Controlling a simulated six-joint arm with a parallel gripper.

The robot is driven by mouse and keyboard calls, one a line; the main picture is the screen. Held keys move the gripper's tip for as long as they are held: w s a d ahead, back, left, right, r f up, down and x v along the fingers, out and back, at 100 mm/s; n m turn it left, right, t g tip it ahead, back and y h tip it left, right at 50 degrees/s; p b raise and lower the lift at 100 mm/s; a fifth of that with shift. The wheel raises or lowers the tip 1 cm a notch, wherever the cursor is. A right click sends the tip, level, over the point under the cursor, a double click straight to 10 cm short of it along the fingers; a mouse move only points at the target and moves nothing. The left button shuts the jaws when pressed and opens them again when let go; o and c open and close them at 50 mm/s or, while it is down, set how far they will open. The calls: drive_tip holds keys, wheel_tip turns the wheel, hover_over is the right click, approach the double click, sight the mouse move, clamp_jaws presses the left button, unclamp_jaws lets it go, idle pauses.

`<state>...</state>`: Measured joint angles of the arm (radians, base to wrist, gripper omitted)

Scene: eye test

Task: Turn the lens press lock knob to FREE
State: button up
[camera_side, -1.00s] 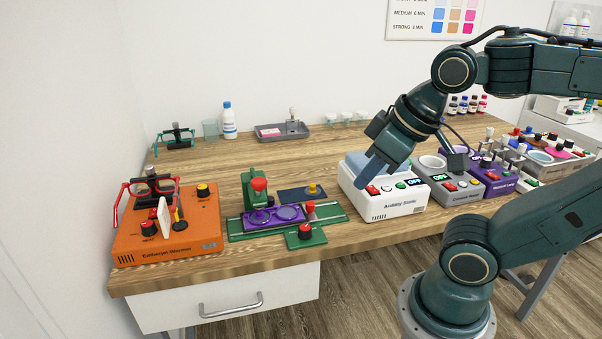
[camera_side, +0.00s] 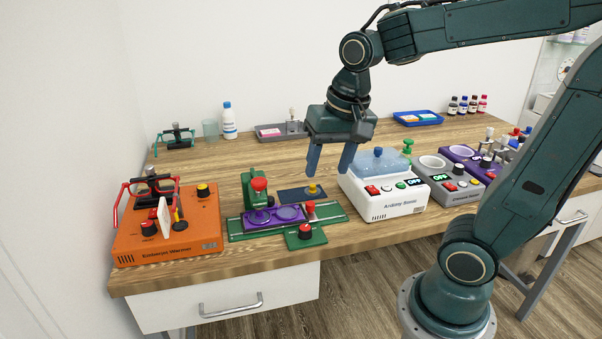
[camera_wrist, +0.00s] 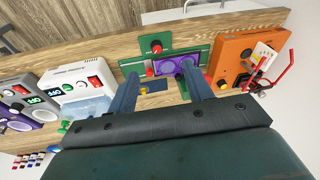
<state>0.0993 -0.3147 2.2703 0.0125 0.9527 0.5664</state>
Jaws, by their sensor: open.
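The lens press (camera_side: 334,212) is a green base on the bench with a green upright post topped by a red knob, and a purple tray (camera_side: 287,213) with two round lens spots. A red-topped black knob (camera_side: 305,231) sits on a green plate at its front; this knob also shows in the wrist view (camera_wrist: 156,47). A smaller red knob (camera_side: 310,207) stands beside the tray. No FREE marking is legible. My gripper (camera_side: 328,174) is open and empty, pointing down above and behind the press, apart from it. In the wrist view its fingers partly cover the press.
The orange embosser warmer (camera_side: 205,222) with red glasses stands left of the press. The white Ardeny device (camera_side: 400,208) stands close on its right. A dark blue pad (camera_side: 290,196) with a yellow knob lies behind the tray.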

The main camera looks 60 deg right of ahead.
sight(305, 227)
drive_tip(key=w+d+f+m+g, duration=0.3)
drive_tip(key=w+f+m, duration=0.3)
drive_tip(key=w+m, duration=0.2)
drive_tip(key=shift+d+f, duration=0.25)
drive_tip(key=shift+d, duration=0.5)
drive_tip(key=shift+f, duration=0.15)
drive_tip(key=f, duration=1.3)
drive_tip(key=shift+s+f, duration=0.2)
drive_tip(key=shift+s, duration=0.1)
drive_tip(key=c, duration=1)
